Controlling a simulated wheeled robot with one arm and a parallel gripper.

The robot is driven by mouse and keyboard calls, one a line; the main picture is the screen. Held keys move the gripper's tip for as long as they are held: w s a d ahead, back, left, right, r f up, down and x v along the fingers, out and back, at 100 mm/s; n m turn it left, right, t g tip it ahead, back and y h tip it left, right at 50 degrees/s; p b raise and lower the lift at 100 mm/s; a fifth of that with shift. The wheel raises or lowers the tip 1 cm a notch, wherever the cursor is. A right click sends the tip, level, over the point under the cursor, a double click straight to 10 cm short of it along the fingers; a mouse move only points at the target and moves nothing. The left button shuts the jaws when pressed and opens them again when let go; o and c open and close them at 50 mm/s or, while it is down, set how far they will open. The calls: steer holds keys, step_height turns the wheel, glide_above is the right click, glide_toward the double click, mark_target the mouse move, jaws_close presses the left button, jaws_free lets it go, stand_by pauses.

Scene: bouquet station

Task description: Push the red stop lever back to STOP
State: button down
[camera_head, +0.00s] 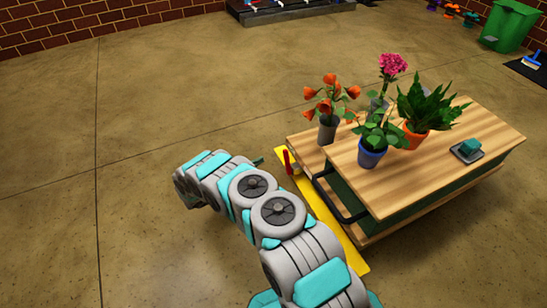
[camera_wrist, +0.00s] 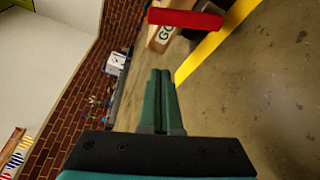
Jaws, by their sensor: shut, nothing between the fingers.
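The red stop lever (camera_head: 287,162) stands upright at the near left end of the wooden bench (camera_head: 460,140), by a yellow strip. In the wrist view the lever (camera_wrist: 186,19) is a red bar across the top, in front of a pale wooden block with green lettering that seems to read "GO" (camera_wrist: 164,36). My gripper (camera_wrist: 160,72) is shut and empty, its green fingers pointing up the picture, just below the lever with a visible gap. In the head view only a small part of my gripper (camera_head: 257,162) shows, left of the lever. No STOP mark is readable.
Potted plants, including orange flowers (camera_head: 328,110), and a dish with a teal block (camera_head: 468,149) stand on the bench. A black handle (camera_head: 340,200) juts from its near side. A yellow strip (camera_head: 335,232) runs along the bench. The concrete floor left is clear.

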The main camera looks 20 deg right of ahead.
mark_target(287, 162)
steer(key=d+b, duration=0.1)
steer(key=d, duration=0.8)
steer(key=shift+s+d+r, duration=0.15)
steer(key=shift+s, duration=0.1)
